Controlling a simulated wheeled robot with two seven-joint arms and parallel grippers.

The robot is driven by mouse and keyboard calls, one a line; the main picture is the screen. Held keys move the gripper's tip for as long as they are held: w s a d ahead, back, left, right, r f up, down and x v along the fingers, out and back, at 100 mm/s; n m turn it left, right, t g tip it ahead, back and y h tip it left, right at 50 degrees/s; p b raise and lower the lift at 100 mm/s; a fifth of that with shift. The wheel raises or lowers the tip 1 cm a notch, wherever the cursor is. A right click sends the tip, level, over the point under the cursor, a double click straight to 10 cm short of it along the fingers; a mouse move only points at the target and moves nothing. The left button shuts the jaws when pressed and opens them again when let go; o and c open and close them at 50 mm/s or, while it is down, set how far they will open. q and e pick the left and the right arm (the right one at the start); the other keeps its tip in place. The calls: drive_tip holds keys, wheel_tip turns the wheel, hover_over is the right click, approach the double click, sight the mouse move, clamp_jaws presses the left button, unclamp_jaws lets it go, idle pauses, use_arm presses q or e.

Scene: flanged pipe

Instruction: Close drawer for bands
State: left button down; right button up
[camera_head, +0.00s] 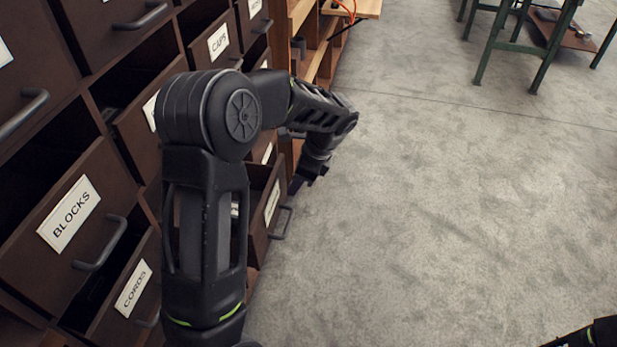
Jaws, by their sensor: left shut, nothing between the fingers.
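No label reading BANDS can be made out. An open drawer (258,238) low behind my left arm has a white label (272,203) too small to read and a dark handle (283,222). I cannot tell whether it is the bands drawer. My left gripper (299,184) is shut and empty, pointing down just above and to the right of this drawer's far end. My left forearm hides parts of the drawers behind it.
Drawers labelled BLOCKS (69,215), CORDS (132,290) and CAPS (218,40) stand open in the brown cabinet. Wooden shelves (315,62) continue beyond it. The grey floor (440,210) to the right is clear. A green-legged table (540,50) stands far off.

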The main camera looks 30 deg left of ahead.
use_arm(q)
drive_tip(key=shift+s+a, duration=0.2)
drive_tip(key=shift+a, duration=0.3)
use_arm(e)
drive_tip(key=shift+r, duration=0.15)
use_arm(q)
drive_tip(key=shift+a, duration=0.1)
